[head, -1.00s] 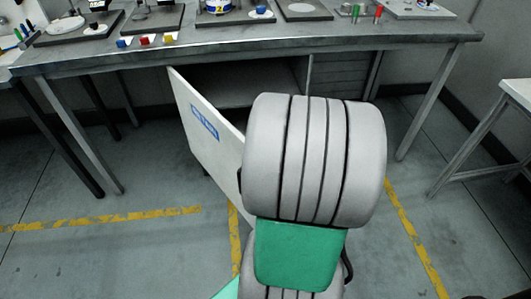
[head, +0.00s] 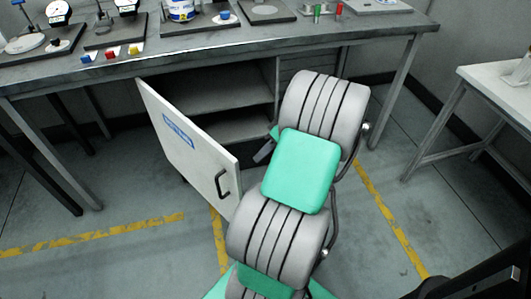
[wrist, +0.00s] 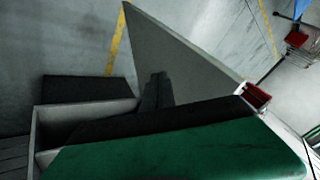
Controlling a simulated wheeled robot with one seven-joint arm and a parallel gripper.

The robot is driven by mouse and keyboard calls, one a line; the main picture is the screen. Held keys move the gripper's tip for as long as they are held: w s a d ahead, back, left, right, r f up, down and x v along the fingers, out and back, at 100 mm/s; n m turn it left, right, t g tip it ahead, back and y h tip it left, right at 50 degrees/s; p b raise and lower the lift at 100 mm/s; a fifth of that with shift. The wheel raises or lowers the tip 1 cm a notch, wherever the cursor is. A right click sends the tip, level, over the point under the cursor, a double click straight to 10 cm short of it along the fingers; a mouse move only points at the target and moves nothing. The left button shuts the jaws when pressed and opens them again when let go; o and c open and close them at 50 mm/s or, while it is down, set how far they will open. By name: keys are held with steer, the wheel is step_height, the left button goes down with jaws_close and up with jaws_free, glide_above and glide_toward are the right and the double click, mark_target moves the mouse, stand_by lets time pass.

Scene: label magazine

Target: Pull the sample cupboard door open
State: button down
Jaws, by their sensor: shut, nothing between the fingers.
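The cupboard door (head: 165,115) is a white panel with a blue label (head: 178,132) under the bench. It stands well ajar, swung out toward me, with a black handle (head: 222,183) near its free edge. The cupboard's shelf (head: 240,130) shows behind it. My gripper (head: 263,152) is partly hidden by my arm in the head view, right of the door, near the cupboard opening. In the wrist view my gripper (wrist: 158,82) is shut and empty, with the grey door panel (wrist: 185,70) beyond its fingers. It is off the handle; I cannot tell whether it touches the panel.
The workbench (head: 215,55) carries gauges, small coloured blocks and a tin. A white-topped table (head: 490,85) stands at right. Yellow tape (head: 95,235) marks the floor, which is clear left of the door.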

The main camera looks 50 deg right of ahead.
steer(key=w+a+f+b, duration=0.1)
steer(key=w+a+f, duration=0.1)
steer(key=a+f, duration=0.2)
steer(key=shift+w+a, duration=0.15)
steer(key=shift+a, duration=0.95)
